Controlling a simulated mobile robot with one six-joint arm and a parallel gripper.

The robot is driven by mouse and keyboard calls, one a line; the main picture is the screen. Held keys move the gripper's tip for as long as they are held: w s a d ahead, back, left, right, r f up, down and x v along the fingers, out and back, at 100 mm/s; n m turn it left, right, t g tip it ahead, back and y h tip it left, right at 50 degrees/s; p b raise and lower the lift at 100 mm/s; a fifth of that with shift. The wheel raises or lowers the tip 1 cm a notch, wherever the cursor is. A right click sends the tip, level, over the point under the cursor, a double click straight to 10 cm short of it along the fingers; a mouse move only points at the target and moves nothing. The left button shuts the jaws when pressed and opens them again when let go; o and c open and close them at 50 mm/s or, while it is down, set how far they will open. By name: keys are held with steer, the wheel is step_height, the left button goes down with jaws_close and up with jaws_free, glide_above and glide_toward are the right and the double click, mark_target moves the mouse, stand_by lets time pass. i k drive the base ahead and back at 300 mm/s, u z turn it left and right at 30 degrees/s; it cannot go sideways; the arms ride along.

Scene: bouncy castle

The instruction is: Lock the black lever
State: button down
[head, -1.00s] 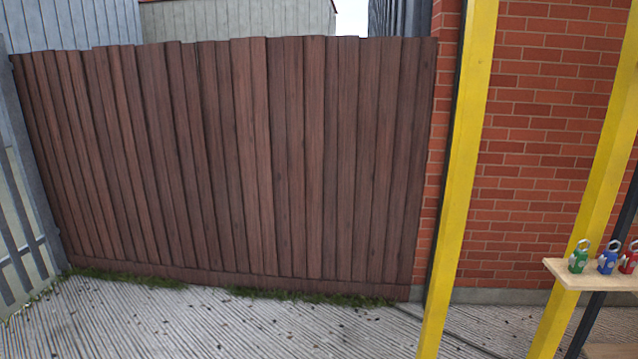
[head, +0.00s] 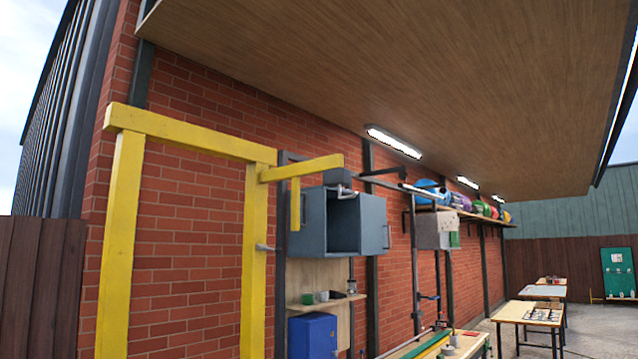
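I cannot pick out a black lever for certain in the head view. Small dark fittings (head: 430,297) sit on a post along the brick wall, too small to identify. A grey box (head: 420,232) is mounted higher on the wall. My gripper is not in view.
A yellow frame (head: 121,230) stands in front of the brick wall (head: 185,250) at left. A grey open cabinet (head: 308,222) hangs beside it, above a shelf (head: 322,303) and a blue box (head: 313,336). Tables (head: 525,313) stand at right, with concrete floor (head: 590,342) around them.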

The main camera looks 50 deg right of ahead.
mark_target(261, 246)
steer(key=z, duration=0.15)
steer(key=k, duration=0.2)
steer(key=z, duration=2.6)
steer(key=i, duration=2)
